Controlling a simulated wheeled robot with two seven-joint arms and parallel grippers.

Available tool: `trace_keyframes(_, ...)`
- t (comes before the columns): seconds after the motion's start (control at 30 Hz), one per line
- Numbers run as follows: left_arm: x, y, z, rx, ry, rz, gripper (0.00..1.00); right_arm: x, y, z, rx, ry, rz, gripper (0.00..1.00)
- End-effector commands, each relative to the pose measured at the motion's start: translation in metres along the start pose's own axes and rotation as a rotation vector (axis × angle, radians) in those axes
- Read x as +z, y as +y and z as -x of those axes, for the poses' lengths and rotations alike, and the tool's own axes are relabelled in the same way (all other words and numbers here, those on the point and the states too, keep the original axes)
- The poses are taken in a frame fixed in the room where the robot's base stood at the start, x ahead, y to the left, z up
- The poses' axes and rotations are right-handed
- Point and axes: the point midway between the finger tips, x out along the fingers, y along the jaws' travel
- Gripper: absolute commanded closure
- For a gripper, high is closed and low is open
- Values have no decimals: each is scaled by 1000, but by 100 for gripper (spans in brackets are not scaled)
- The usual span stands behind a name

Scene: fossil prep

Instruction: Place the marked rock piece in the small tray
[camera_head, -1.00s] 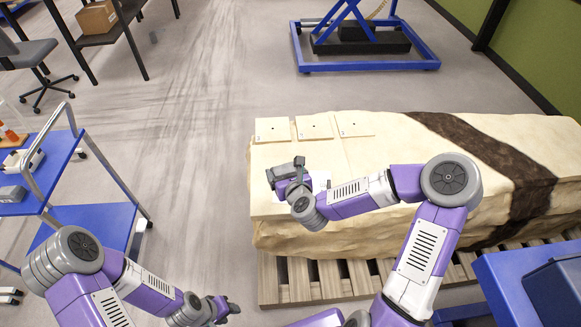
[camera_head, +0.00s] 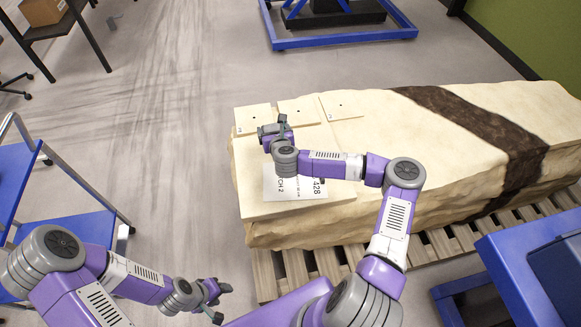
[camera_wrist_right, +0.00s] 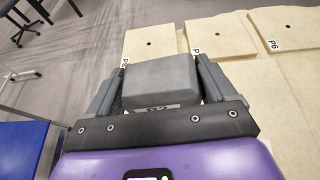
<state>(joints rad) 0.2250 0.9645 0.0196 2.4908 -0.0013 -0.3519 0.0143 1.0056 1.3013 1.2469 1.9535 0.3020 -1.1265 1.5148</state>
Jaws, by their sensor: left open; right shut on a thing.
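My right gripper (camera_head: 270,130) is over the left end of the long pale rock block (camera_head: 400,190), close to the flat pale pieces. In the right wrist view its fingers (camera_wrist_right: 160,85) are shut on a smooth grey block (camera_wrist_right: 160,72). A partly hidden label shows just below the grey block. Flat pale pieces, each with a dark dot, lie at the block's far edge: one at left (camera_head: 252,114), one in the middle (camera_head: 299,109), one at right (camera_head: 342,105). My left gripper (camera_head: 217,291) is open and empty, low over the floor. I cannot identify the small tray.
A printed sheet (camera_head: 290,185) lies on the rock block, partly behind my right arm. The block rests on a wooden pallet (camera_head: 440,243). Blue carts stand at left (camera_head: 70,232) and lower right (camera_head: 500,245). Bare floor (camera_head: 170,120) lies left of the block.

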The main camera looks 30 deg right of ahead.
Motion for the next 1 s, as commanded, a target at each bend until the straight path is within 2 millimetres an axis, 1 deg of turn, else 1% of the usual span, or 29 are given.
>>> trace_keyframes(0.03, 0, -1, -2, 0, 0, 0, 50, -5, -6, -6, -15, 1, -12, 60)
trace_keyframes(0.1, 0, -1, -2, 0, 0, 0, 50, -9, -12, -11, -30, -1, -16, 60)
trace_keyframes(0.17, 0, -1, -3, 0, 0, 0, 50, -11, -16, -14, -38, -2, -17, 60)
trace_keyframes(0.27, 0, -3, -7, 0, 1, 0, 50, -21, -19, -19, -45, -2, -20, 60)
trace_keyframes(0.4, -1, -7, -19, 0, 1, 0, 50, -48, -19, -31, -46, 0, -20, 60)
trace_keyframes(0.5, -1, -9, -25, 0, 0, 0, 50, -62, -19, -37, -45, -2, -20, 60)
trace_keyframes(0.73, -2, -11, -30, 0, 0, 0, 50, -78, -19, -43, -45, -3, -19, 60)
trace_keyframes(0.9, -2, -15, -41, 0, 0, 0, 50, -102, -19, -53, -46, -2, -19, 60)
trace_keyframes(1.0, -2, -16, -43, 0, 0, 0, 50, -106, -19, -55, -45, -4, -18, 60)
